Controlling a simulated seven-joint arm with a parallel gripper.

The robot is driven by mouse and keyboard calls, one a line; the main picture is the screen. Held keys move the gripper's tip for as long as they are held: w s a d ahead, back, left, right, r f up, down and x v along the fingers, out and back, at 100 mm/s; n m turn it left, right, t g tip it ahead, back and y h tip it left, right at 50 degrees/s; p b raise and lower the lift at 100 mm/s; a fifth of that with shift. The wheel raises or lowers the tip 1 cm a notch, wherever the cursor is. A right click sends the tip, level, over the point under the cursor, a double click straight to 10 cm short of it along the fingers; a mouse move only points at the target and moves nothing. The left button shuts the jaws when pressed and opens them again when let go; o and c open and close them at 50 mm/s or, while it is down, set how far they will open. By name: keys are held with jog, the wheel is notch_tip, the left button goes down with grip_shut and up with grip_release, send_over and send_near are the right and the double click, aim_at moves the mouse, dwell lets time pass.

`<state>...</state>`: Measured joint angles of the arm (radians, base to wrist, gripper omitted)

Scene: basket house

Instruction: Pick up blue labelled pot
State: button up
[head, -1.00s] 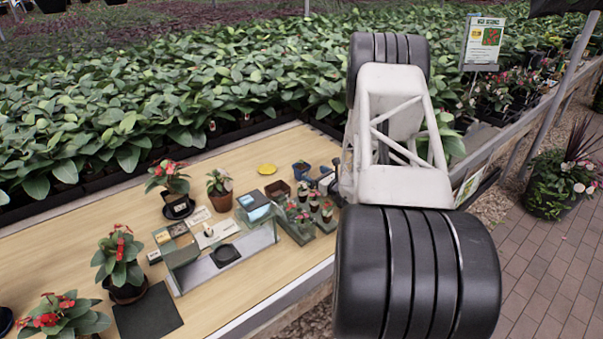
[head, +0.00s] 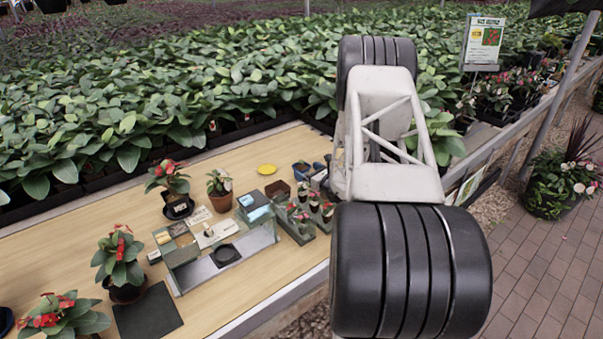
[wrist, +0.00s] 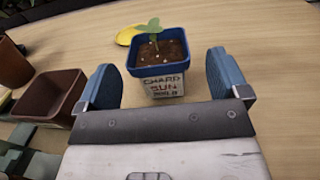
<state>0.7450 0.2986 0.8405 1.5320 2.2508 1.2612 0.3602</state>
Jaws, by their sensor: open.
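The blue labelled pot (wrist: 158,68) stands upright on the wooden table in the wrist view. It is a square blue pot with dark soil, a small green seedling and a pale label with dark lettering on its near side. My gripper (wrist: 164,72) is open, with one blue finger to the left and one to the right of the pot's near side. The pot appears just ahead of and partly between the fingertips; I cannot tell if they touch it. In the head view, small blue shapes show beside my arm, where pot and fingers are hard to tell apart.
A brown square pot (wrist: 48,97) stands close to the left finger. A yellow dish (wrist: 130,35) lies behind the blue pot, also in the head view (head: 267,169). A tray of small potted plants (head: 300,222) is nearby. Bare table (wrist: 260,40) lies to the right.

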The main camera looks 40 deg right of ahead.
aim_at(307, 171)
jog(key=shift+w+a, duration=0.15)
jog(key=shift+w, duration=0.85)
jog(key=shift+w+a, duration=0.1)
jog(key=shift+w, duration=0.9)
jog(key=shift+c, duration=0.4)
jog(key=c, duration=1)
